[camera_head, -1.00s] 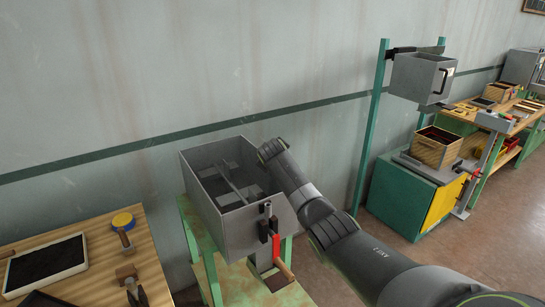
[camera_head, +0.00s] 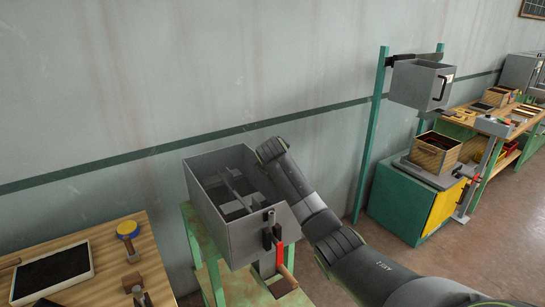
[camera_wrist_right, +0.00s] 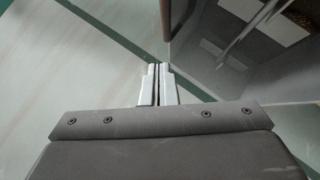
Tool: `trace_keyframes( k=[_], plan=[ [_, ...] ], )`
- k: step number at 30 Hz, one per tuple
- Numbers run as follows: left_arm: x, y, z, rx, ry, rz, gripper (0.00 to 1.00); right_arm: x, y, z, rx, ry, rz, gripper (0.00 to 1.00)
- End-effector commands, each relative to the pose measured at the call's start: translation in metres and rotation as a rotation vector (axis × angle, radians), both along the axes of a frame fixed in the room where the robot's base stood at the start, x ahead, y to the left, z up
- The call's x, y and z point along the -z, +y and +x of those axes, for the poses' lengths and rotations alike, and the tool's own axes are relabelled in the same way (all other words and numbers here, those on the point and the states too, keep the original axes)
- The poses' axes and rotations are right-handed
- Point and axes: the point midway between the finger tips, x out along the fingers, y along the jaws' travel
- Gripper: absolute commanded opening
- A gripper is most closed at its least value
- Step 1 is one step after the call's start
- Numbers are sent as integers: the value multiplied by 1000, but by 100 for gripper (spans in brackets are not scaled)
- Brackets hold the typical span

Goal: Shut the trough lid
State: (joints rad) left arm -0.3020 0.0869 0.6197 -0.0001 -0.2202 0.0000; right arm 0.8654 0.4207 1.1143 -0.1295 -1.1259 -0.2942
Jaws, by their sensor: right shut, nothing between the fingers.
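The grey metal trough (camera_head: 232,234) stands open-topped on a green stand, with a bar and dark and light patches inside. I cannot make out a separate lid in the head view. Black fittings and a red-handled lever (camera_head: 278,251) are at its front right corner. My right arm reaches along the trough's right side to its far right corner, and its fingers are hidden in the head view. In the right wrist view my right gripper (camera_wrist_right: 158,84) is shut and empty, just left of a grey metal panel (camera_wrist_right: 215,75); contact is unclear. My left gripper is out of view.
A wooden bench (camera_head: 95,259) with a dark tray (camera_head: 51,276) and tools is at the lower left. The wall is close behind the trough. At the right are a green cabinet (camera_head: 398,208), a raised grey box (camera_head: 414,83) and another bench. Floor between is clear.

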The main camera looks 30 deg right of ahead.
Motion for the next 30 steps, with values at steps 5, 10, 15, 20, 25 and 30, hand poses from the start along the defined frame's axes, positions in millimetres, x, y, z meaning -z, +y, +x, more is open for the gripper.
trace_keyframes(
  k=[5, 10, 15, 20, 25, 30],
  plan=[
    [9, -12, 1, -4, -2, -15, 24, -12, 9, -15, -2, -5, 0, 0],
    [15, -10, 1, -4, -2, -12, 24, -23, 16, -29, -2, -4, 1, 0],
    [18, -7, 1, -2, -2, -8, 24, -31, 20, -38, -1, -2, 0, 0],
    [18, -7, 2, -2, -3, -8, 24, -35, 22, -42, -1, -2, 0, 0],
    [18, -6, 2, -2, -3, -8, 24, -30, 23, -44, -1, 4, 3, 0],
    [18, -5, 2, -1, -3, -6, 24, 20, 31, -70, -5, 46, 39, 0]
  ],
)
